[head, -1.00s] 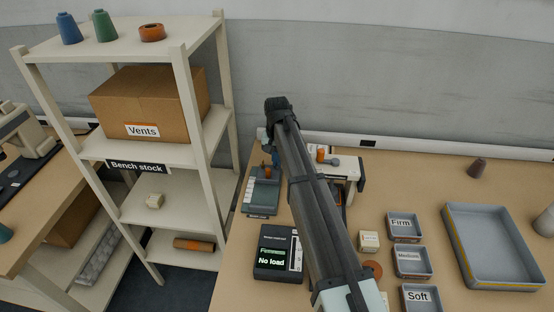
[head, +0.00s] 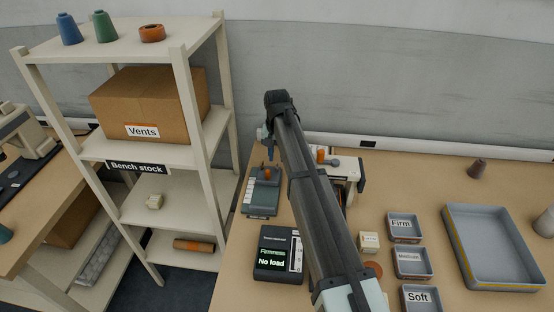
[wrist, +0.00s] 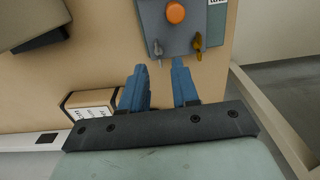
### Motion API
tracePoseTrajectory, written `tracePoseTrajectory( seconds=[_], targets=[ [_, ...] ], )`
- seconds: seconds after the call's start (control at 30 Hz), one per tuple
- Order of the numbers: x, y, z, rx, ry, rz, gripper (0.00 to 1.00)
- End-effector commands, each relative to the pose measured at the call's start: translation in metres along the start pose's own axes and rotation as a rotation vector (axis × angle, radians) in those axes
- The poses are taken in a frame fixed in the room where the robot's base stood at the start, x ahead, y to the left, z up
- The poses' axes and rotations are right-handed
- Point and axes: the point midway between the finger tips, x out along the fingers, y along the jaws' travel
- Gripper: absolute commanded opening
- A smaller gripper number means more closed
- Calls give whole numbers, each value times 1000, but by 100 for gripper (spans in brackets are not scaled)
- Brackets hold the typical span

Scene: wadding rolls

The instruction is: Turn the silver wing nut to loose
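The silver wing nut (wrist: 157,52) sits on the grey device (wrist: 150,22), beside a brass-coloured wing nut (wrist: 197,44) and near an orange knob (wrist: 175,13). My gripper (wrist: 158,68) is open, with its two blue fingers apart and nothing seen between them. In the wrist view the silver nut shows just past the fingertips, in line with the gap. In the head view my gripper (head: 265,144) is above the far end of the grey device (head: 262,200). The wing nuts are too small to make out there, and the silver nut's exact angle is unclear.
A black display unit (head: 279,253) reading "No load" stands in front of the device. A pale machine (head: 347,168) stands right of it, partly behind my arm. The shelf (head: 190,150) is close on the left. Labelled trays (head: 404,227) and a large tray (head: 450,235) lie to the right.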

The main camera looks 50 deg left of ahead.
Motion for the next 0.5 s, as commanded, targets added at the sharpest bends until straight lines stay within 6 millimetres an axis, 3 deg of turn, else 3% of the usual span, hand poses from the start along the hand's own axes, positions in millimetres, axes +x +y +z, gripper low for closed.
tracePoseTrajectory(
  seconds=[0.3, 0.5],
  targets=[
    [-64, 0, -1, 0, 1, 0, 30],
    [-94, 0, -1, 0, 1, 0, 30]
  ],
)
